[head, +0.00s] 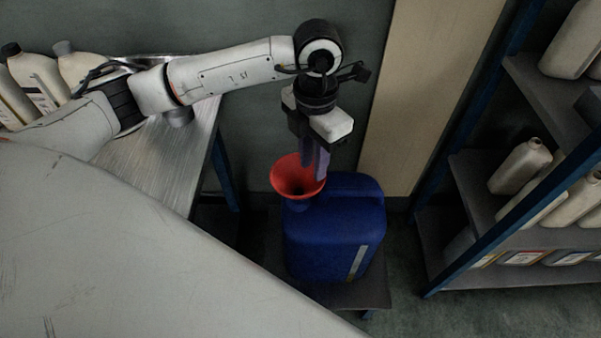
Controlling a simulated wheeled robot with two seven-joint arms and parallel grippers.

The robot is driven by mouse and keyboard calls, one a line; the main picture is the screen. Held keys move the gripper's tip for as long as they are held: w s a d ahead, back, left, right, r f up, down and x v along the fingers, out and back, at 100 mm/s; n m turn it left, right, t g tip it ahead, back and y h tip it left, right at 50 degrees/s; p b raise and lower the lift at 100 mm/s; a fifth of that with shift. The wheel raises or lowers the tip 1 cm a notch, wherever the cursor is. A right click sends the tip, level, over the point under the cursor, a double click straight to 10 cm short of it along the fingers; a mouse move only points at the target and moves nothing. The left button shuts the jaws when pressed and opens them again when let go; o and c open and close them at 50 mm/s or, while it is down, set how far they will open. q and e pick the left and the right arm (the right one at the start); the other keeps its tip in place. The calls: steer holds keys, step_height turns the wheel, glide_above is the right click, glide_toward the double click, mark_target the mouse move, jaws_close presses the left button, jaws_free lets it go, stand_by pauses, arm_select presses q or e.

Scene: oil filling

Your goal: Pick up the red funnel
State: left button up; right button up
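My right gripper is not in view.
The canister stands on a low dark stool (345,293). A metal table (165,160) with several white bottles (35,78) is at the left. A shelf rack (480,195) with pale bottles stands at the right. Floor between stool and rack is clear.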

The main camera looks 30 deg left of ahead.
arm_select(q)
steer(key=shift+w+f+p, duration=0.15)
steer(key=shift+f+p, duration=0.2)
steer(key=shift+f, duration=2.05)
steer(key=shift+w+f+p, duration=0.1)
steer(key=shift+f+p, duration=0.2)
steer(key=shift+f, duration=2.05)
jaws_close()
